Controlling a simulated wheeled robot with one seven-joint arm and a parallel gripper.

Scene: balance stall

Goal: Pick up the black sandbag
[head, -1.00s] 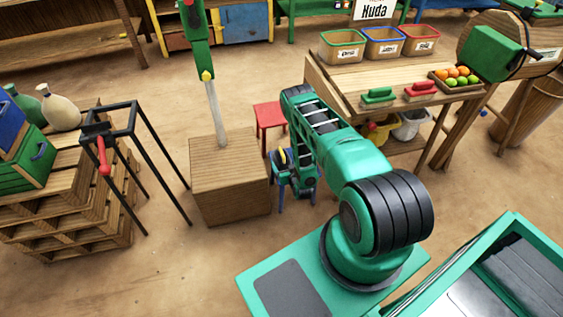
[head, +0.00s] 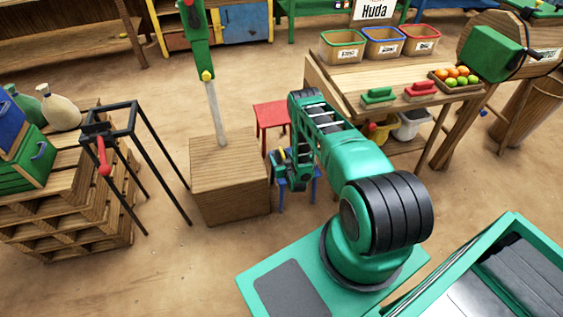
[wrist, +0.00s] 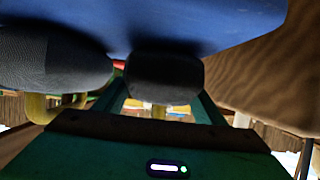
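My gripper (head: 281,165) is low beside the wooden block, at the blue stool, and partly hides the stool's seat. The blue stool (head: 281,198) shows mainly by its legs. In the wrist view a broad blue surface (wrist: 215,20), likely this stool, fills the top. Two dark rounded shapes stand side by side before it, a textured one at the left and a darker one near the middle. I cannot tell whether these are finger pads or the black sandbag. No black sandbag is clearly made out in the head view. The gripper's opening is unclear.
A wooden block (head: 229,184) with a green-and-grey post stands just left of my gripper. A red stool (head: 271,115) is behind. A wooden table (head: 345,83) with bins and fruit is at the right. A black metal frame (head: 160,132) and pallets (head: 70,220) are left.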

